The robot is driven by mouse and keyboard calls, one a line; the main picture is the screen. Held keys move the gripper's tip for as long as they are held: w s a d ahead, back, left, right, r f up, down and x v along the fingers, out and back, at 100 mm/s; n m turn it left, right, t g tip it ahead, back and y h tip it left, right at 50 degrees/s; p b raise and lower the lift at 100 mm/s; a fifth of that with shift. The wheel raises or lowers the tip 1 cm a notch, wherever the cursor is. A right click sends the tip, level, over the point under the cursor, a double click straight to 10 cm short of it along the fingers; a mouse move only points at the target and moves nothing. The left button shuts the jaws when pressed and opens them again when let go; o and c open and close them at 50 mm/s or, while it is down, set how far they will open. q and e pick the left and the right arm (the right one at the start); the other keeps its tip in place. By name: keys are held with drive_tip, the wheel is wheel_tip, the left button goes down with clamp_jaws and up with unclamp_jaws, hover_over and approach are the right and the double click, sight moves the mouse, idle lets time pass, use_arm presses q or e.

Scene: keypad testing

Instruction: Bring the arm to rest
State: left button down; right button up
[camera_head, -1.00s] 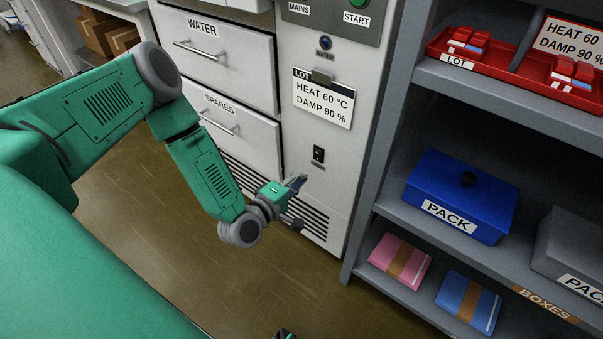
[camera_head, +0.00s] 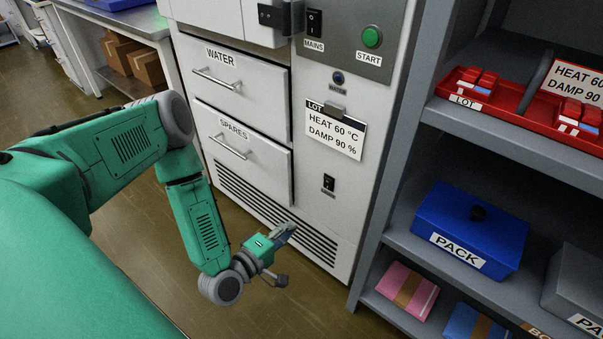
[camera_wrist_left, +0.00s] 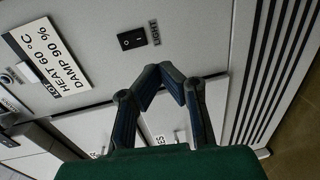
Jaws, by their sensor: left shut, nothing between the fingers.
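My left arm (camera_head: 200,222) is green and comes in from the left, bent downward at the elbow. Its left gripper (camera_head: 288,230) is shut and empty, in front of the vented lower part of the white cabinet (camera_head: 345,205). In the left wrist view the fingertips (camera_wrist_left: 165,72) meet in front of the cabinet face, below the black light switch (camera_wrist_left: 131,40). I cannot tell the exact gap between fingers and cabinet. My right gripper does not show.
The cabinet has a WATER drawer (camera_head: 240,90), a SPARES drawer (camera_head: 245,150) and a green START button (camera_head: 372,37). A grey shelf unit (camera_head: 480,128) on the right holds a blue PACK box (camera_head: 470,225) and a red tray (camera_head: 505,92). Brown floor (camera_head: 285,312) lies open below the gripper.

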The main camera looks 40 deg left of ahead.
use_arm(q)
drive_tip(key=s+d+r+m+g+h+p, duration=0.3)
drive_tip(key=s+d+m+g+p, duration=0.5)
drive_tip(key=d+m, duration=0.25)
use_arm(e)
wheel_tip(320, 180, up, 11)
drive_tip(key=p, duration=0.3)
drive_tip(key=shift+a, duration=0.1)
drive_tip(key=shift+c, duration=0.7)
use_arm(q)
drive_tip(key=s+a+r+m+g+y, duration=0.2)
drive_tip(key=s+a+r+m+g, duration=0.1)
drive_tip(key=s, duration=0.3)
drive_tip(key=s+a+r+m+g+y, duration=0.2)
drive_tip(key=s+a+r+m+g, duration=0.1)
drive_tip(key=s, duration=0.4)
drive_tip(key=shift+s+a+r+m+g, duration=0.2)
drive_tip(key=shift+a+m+g, duration=0.35)
drive_tip(key=shift+a+g, duration=0.35)
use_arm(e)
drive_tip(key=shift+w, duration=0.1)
